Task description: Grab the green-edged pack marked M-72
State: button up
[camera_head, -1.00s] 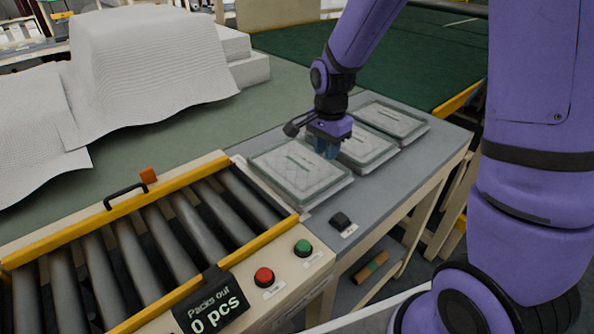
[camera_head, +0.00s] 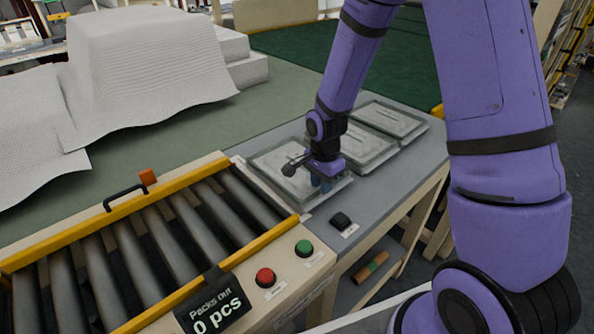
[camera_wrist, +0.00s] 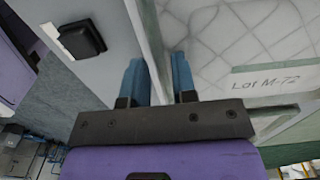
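The pack marked "Lot M-72" (camera_wrist: 262,80) lies flat at the right of the wrist view, clear-wrapped over white quilted wadding with a grey-green edge. It appears to be the nearest pack (camera_head: 268,163) in the head view, at the roller end of the grey table. My gripper (camera_head: 321,186) is low at this pack's right edge, pointing down. In the wrist view its blue fingers (camera_wrist: 160,80) are apart, with the pack's edge strip running in line with the gap between them. I cannot tell whether they touch it. My wrist hides part of the pack in the head view.
Two similar packs (camera_head: 362,148) (camera_head: 392,119) lie farther along the grey table (camera_head: 385,188). A small black box (camera_head: 341,220) sits near the front edge. A roller conveyor (camera_head: 150,240) with red and green buttons and a "0 pcs" display (camera_head: 212,304) adjoins at left.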

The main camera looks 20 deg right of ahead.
jog(key=shift+f, duration=0.7)
jog(key=shift+c, duration=0.2)
grip_shut()
jog(key=shift+r, duration=0.1)
